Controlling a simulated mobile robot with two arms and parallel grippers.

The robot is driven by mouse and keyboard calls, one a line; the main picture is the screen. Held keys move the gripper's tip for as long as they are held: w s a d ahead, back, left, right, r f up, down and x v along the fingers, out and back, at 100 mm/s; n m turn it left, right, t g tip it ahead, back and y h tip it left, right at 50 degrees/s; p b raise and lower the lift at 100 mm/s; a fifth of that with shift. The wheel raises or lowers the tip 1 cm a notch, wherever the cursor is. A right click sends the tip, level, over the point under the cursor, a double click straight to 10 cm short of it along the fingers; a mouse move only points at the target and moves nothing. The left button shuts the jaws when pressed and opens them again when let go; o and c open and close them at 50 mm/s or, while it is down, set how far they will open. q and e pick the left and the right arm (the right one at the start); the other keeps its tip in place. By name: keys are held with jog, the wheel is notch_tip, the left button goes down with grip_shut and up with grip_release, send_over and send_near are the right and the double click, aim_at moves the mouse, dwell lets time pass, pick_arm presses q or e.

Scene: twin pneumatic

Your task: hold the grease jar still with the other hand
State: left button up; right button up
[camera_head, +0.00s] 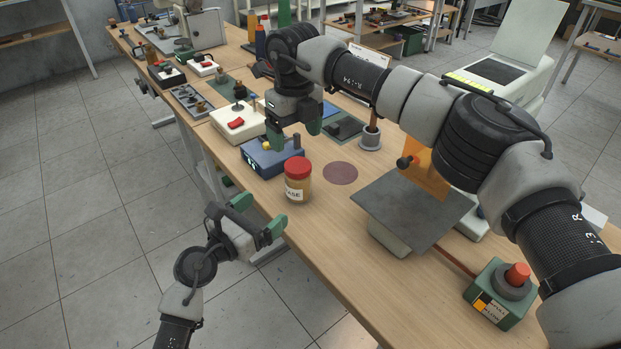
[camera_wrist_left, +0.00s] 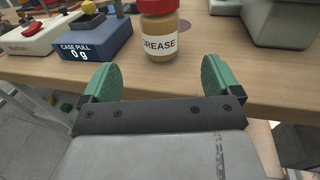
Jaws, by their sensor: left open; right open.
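The grease jar (camera_head: 298,181) has a red lid and a white label and stands upright on the wooden table near its front edge. In the left wrist view the jar (camera_wrist_left: 159,32) stands ahead, between the lines of my two green fingertips and beyond them. My left gripper (camera_head: 255,216) is open and empty, off the table's front edge, to the lower left of the jar and apart from it. It also shows in the left wrist view (camera_wrist_left: 160,80). My right gripper (camera_head: 296,134) is open above the blue box, behind the jar, and does not touch the jar.
A blue box (camera_head: 264,163) with a "case pull" display (camera_wrist_left: 78,50) stands left of the jar. A round brown mat (camera_head: 341,173) lies right of it. A grey plate (camera_head: 412,208) and a green box with a red button (camera_head: 502,290) stand further right.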

aim_at(289, 188)
jog(key=shift+w+d+r, duration=0.15)
jog(key=shift+d, duration=0.05)
pick_arm(q)
jog(key=x, duration=1.1)
jog(key=shift+r, duration=0.15)
jog(key=shift+c, duration=0.4)
